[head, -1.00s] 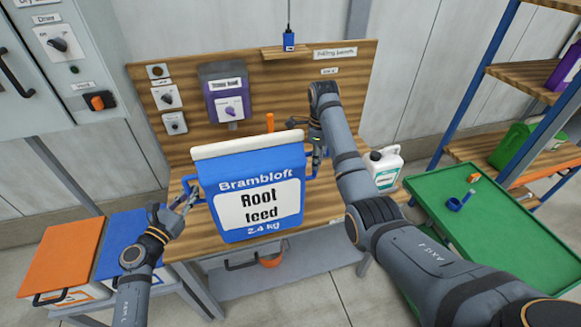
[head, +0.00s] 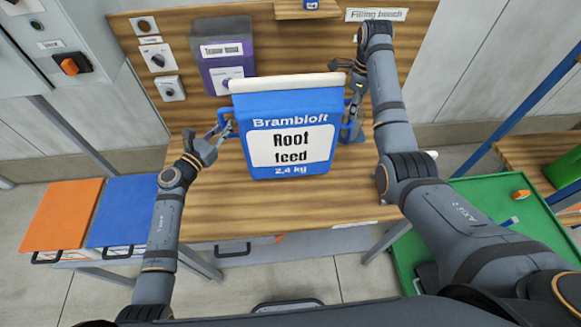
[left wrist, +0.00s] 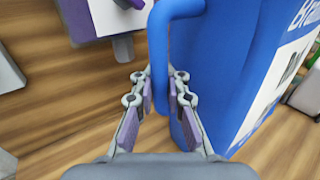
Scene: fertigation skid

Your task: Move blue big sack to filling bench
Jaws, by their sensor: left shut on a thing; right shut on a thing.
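The blue big sack (head: 290,145), with a white top band and a label reading "Brambloft Root feed 2,4 kg", is upright over the wooden filling bench (head: 230,208). I cannot tell whether its base touches the bench top. My left gripper (head: 224,131) is shut on the blue handle at the sack's left side. In the left wrist view, the left gripper's fingers (left wrist: 160,88) are on either side of that handle (left wrist: 158,45), beside the sack's blue side (left wrist: 215,75). My right gripper (head: 351,118) is shut on the right handle, partly hidden by its arm.
A purple dispenser box (head: 222,58) and several switches are on the bench's back panel. Orange (head: 60,215) and blue (head: 125,208) lidded bins stand left. A green tray (head: 520,245) stands right. The bench top in front of the sack is clear.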

